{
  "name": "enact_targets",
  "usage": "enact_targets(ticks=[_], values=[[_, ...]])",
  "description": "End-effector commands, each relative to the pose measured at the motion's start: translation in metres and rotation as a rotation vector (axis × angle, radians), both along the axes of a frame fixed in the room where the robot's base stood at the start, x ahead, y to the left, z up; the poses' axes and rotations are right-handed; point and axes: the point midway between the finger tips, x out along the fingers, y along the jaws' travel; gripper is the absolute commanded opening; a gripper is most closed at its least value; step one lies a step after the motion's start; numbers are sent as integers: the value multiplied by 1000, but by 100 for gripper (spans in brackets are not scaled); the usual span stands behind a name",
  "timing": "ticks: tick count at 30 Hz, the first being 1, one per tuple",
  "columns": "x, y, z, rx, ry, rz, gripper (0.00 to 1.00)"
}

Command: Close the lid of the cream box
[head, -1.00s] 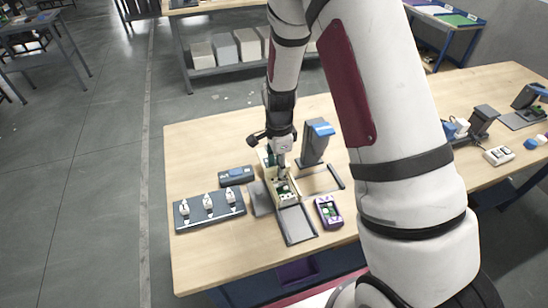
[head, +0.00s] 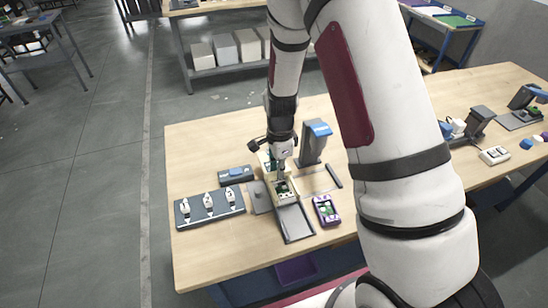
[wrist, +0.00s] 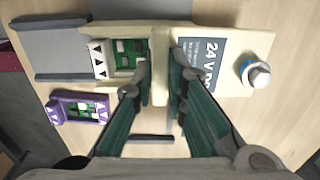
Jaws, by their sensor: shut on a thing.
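The cream box (wrist: 82,36) lies across the top of the wrist view, with green circuit boards (wrist: 131,46) showing in its open compartment. In the head view the box (head: 293,198) stands near the middle of the table, partly hidden by my gripper (head: 281,176). A narrow cream panel, which looks like the lid (wrist: 160,62) seen edge-on, stands up from the box. My gripper (wrist: 159,78) has a finger on each side of this panel and is shut on it. To its right is a "24 V" label (wrist: 200,62) and a blue-and-white knob (wrist: 256,74).
A grey tray (head: 296,223) lies in front of the box, and a purple device (head: 326,210) to its right. A dark board with white parts (head: 209,206) is at the left. A grey stand with a blue top (head: 314,141) rises behind right, close to my gripper.

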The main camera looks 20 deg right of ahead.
Motion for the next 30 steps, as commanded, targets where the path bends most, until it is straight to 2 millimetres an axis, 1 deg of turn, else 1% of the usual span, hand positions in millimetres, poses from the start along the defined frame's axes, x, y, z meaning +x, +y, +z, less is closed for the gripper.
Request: enact_targets(ticks=[1,3,30], values=[[-5,0,1,0,2,-1,0],[-9,0,1,0,3,-1,0],[-57,0,1,0,2,1,0]])
